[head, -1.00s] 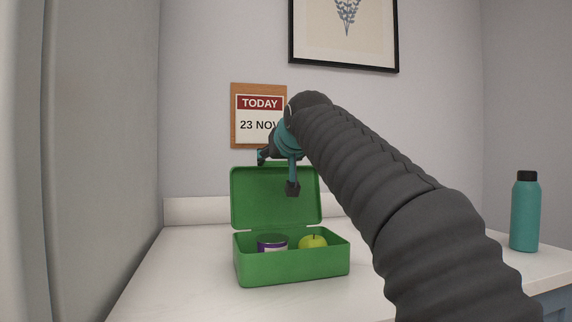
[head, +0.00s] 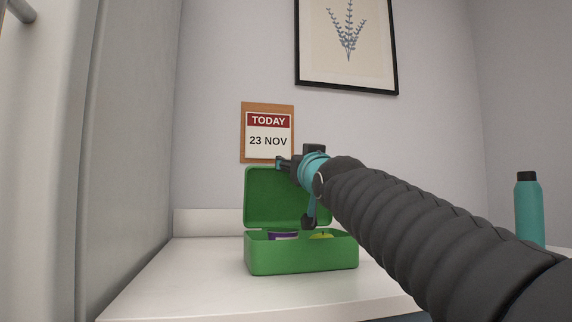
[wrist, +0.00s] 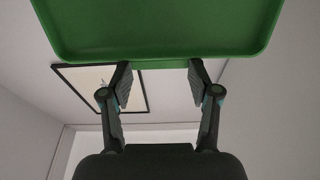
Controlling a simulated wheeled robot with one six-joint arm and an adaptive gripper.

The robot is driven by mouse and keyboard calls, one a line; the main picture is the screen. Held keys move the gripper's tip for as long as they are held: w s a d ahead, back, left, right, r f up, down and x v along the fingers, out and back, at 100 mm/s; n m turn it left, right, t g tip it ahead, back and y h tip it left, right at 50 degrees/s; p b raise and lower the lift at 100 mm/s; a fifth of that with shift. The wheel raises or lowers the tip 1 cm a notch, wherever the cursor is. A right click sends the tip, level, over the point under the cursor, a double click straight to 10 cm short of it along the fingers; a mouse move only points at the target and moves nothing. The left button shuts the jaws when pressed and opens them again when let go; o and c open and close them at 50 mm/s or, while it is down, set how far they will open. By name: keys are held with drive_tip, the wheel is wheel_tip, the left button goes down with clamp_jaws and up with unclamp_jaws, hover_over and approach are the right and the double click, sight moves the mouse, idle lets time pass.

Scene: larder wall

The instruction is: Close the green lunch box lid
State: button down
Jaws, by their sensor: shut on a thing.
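The green lunch box (head: 300,259) stands on the white counter. Its lid (head: 266,195) is open and stands roughly upright at the back. A purple-labelled tin (head: 283,236) and a yellow-green apple (head: 321,236) lie inside, partly hidden by the front wall. My gripper (head: 294,193) is at the lid's upper right, one finger near the top edge and the other lower, in front of the lid. In the wrist view the lid (wrist: 160,30) fills the top, with its edge at the fingertips of my gripper (wrist: 158,72). The fingers are shut on the lid, though the exact contact is hard to see.
A teal bottle (head: 529,212) stands at the right. A calendar (head: 267,133) and a framed picture (head: 347,45) hang on the wall behind. A tall pale panel (head: 125,160) bounds the left side. The counter (head: 190,285) is clear left of the box.

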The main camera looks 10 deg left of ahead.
drive_tip(key=shift+s+d+f, duration=0.15)
drive_tip(key=shift+s+f, duration=0.05)
drive_tip(key=shift+s+t, duration=0.15)
drive_tip(key=shift+t, duration=0.15)
idle(0.3)
drive_tip(key=shift+c, duration=1.2)
unclamp_jaws()
drive_tip(key=shift+s, duration=0.1)
drive_tip(key=v, duration=1.2)
